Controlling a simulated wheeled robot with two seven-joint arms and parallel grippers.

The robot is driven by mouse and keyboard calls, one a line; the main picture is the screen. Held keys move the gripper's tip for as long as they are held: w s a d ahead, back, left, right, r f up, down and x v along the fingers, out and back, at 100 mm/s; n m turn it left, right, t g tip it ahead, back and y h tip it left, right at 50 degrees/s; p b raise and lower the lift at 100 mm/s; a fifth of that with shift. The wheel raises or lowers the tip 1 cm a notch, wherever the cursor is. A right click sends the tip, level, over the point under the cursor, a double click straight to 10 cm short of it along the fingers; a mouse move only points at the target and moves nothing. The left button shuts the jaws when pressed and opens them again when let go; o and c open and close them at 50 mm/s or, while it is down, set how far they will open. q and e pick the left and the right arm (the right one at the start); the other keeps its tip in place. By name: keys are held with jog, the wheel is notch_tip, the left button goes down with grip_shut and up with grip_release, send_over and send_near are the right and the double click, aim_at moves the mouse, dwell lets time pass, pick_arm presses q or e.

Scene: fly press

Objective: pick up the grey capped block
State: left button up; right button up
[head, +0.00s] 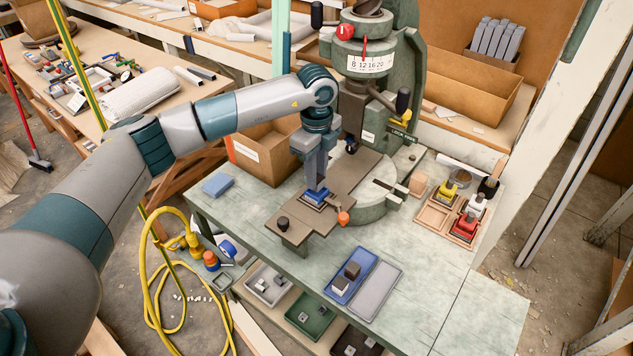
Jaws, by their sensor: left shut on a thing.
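My left gripper (315,186) points straight down over the press's flat brown plate. Its fingers are shut on a small block at a blue, pale-edged square holder (317,200) on that plate. The fingers hide most of the block; I take it to be the grey capped block, but its cap and colour cannot be made out. I cannot tell whether it is clear of the holder. My right gripper is not in view.
The green fly press (369,62) stands close behind the gripper. An orange knob (343,218) and a black knob (282,223) stand near the holder. A wooden tray (432,219) is at right.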

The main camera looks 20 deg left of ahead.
pick_arm(q)
jog(key=shift+w+r+b, duration=0.1)
jog(key=shift+r+b, duration=0.3)
jog(key=shift+r, duration=0.25)
jog(key=s+d+r+b, duration=0.4)
jog(key=s+d+r, duration=0.2)
jog(key=d, duration=0.3)
jog(key=shift+s+d+r+b, duration=0.35)
jog(key=shift+s+r, duration=0.05)
jog(key=shift+r, duration=0.35)
